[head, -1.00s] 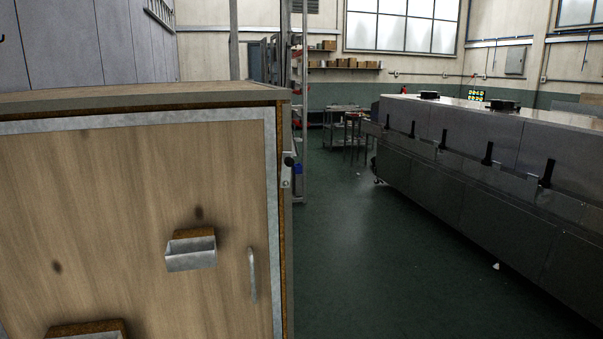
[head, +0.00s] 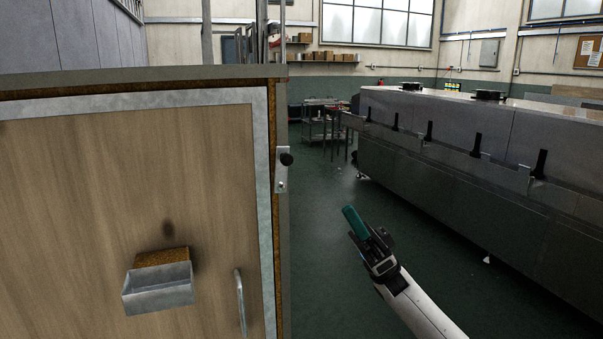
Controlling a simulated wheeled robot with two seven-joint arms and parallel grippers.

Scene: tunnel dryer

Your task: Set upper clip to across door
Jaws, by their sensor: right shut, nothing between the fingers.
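The upper clip (head: 282,170) is a small metal plate with a black knob on the right edge of the wooden door's frame. It stands upright along the edge, beside the door rather than across it. The wooden door (head: 120,190) has a grey metal border and a vertical handle (head: 240,302) low on its right side. My right gripper (head: 353,220) is right of the clip and lower in the picture, apart from it. Its teal fingers are together and empty. My left gripper is not in view.
A metal box (head: 158,290) sticks out from the door's face. The long grey dryer machine (head: 440,180) with black latches stands at the right. Green floor (head: 320,240) lies free between the cabinet and the machine. Shelves and a small table are at the back.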

